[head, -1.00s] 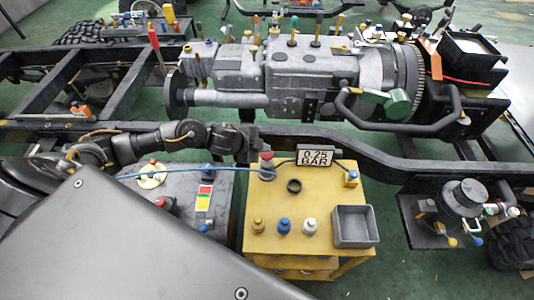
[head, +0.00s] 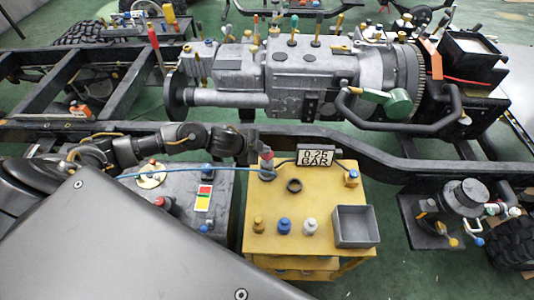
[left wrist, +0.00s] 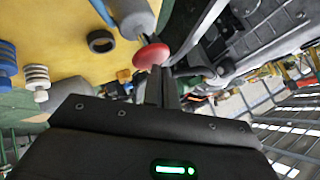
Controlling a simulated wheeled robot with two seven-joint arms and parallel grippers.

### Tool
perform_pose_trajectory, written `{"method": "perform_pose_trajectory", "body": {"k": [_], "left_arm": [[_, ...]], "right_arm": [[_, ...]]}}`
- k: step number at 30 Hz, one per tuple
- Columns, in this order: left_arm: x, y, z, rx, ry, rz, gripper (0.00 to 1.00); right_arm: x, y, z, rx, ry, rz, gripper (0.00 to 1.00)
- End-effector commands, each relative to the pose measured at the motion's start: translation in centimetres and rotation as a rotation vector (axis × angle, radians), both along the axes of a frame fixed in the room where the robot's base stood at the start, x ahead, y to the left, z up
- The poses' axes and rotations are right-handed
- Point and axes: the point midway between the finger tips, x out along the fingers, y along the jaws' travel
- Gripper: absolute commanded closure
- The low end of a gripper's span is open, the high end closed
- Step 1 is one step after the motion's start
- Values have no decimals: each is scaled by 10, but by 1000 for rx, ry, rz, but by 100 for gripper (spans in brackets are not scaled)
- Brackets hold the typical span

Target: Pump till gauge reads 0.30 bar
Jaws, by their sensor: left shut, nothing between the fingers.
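The gauge (head: 315,157) is a small display at the back of the yellow cart top and reads 0.25 BAR. The pump (head: 267,164) stands left of it, a grey cylinder with a red knob on top and a blue hose running left. In the left wrist view the red knob (left wrist: 151,55) and grey pump body (left wrist: 131,16) are just beyond the fingertips. My left gripper (head: 249,153) is shut and empty, close beside the knob; its narrow fingers (left wrist: 165,72) show in the wrist view. I cannot tell whether they touch the knob. My right gripper is out of view.
A grey cart (head: 180,190) stands left.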

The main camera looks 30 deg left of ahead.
Motion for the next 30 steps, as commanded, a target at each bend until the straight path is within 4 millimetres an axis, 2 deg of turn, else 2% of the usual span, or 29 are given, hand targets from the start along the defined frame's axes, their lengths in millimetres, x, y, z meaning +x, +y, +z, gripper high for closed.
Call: {"method": "perform_pose_trajectory", "body": {"k": [30], "left_arm": [[0, 0, -14, 0, 2, 1, 100]], "right_arm": [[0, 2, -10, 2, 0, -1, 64]]}}
